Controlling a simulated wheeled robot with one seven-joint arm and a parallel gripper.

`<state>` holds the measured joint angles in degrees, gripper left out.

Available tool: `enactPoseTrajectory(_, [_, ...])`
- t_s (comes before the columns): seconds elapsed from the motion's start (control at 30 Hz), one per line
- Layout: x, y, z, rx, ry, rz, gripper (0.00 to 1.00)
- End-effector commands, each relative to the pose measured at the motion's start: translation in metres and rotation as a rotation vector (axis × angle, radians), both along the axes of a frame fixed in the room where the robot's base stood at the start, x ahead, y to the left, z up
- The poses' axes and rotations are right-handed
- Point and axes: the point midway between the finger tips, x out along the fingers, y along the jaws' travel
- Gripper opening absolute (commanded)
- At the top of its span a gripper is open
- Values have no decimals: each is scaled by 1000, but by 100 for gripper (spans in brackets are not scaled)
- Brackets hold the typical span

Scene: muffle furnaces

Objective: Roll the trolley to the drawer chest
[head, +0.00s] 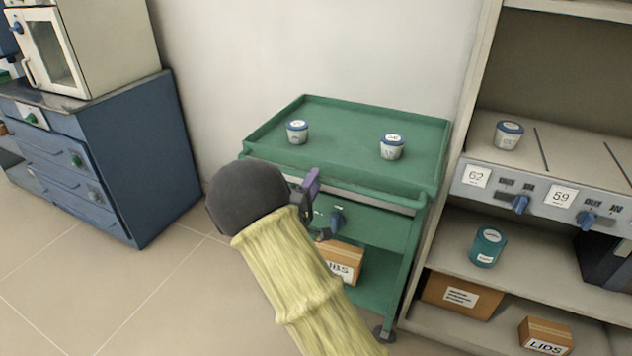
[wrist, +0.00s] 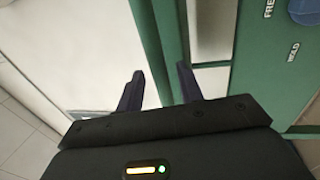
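The blue drawer chest (head: 150,165) stands apart at the left. My gripper (head: 311,187) is at the trolley's front, near the rail, partly hidden by my arm.
Two lidded jars (head: 297,132) (head: 391,147) stand on the trolley top, and a cardboard box (head: 344,262) on its lower shelf. A furnace (head: 100,45) sits on the chest. A shelf unit (head: 455,225) stands close at the trolley's right. Bare floor (head: 185,260) lies between trolley and chest.

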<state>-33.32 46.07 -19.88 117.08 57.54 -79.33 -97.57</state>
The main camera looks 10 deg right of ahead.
Motion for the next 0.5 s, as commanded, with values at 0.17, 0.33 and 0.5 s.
enactPoseTrajectory(0.17, [14, -10, 3, 0, -1, 0, 37])
enactPoseTrajectory(0.33, [17, -12, 4, 0, 1, 1, 37])
enactPoseTrajectory(0.5, [16, -12, 4, 0, 1, 1, 31])
